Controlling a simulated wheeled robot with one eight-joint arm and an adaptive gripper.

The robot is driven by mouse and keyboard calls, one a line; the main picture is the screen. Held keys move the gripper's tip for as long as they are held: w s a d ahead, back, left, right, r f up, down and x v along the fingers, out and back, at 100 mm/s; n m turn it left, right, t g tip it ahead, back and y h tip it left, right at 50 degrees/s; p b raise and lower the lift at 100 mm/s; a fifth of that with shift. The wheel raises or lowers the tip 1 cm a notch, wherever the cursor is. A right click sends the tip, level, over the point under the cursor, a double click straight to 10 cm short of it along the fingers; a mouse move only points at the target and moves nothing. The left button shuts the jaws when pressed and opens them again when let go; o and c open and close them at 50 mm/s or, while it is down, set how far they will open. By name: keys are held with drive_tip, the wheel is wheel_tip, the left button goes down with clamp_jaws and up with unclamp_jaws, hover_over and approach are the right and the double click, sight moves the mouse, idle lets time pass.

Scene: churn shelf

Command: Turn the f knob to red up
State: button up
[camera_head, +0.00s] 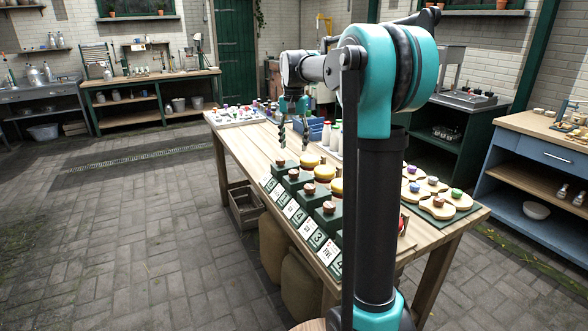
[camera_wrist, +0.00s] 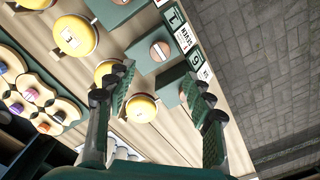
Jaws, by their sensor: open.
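A row of green blocks with round brown knobs (camera_head: 308,188) runs along the bench's front edge, with letter and number cards below. Round yellow pieces (camera_head: 310,160) stand behind them. In the wrist view, one yellow piece (camera_wrist: 75,37) carries a small pale label whose mark I cannot read surely; another yellow piece (camera_wrist: 142,109) lies between my fingers. A brown knob with a pale stripe (camera_wrist: 160,51) sits just beyond my fingertips. I cannot tell which knob is f, and no red mark is clear. My gripper (camera_head: 294,142) is open and empty above the row's far end; its fingers also show in the wrist view (camera_wrist: 159,75).
The wooden bench (camera_head: 240,140) also holds wooden pieces with coloured knobs (camera_head: 437,207) at the right, white bottles (camera_head: 335,138) and a blue crate (camera_head: 313,128). My arm hides part of the bench. The paved floor (camera_head: 130,230) at left is clear.

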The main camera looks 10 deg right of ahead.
sight(294, 171)
wheel_tip(294, 171, down, 10)
drive_tip(key=shift+f, duration=0.1)
drive_tip(key=shift+c, duration=0.5)
drive_tip(key=c, duration=1.1)
drive_tip(key=shift+o, duration=0.2)
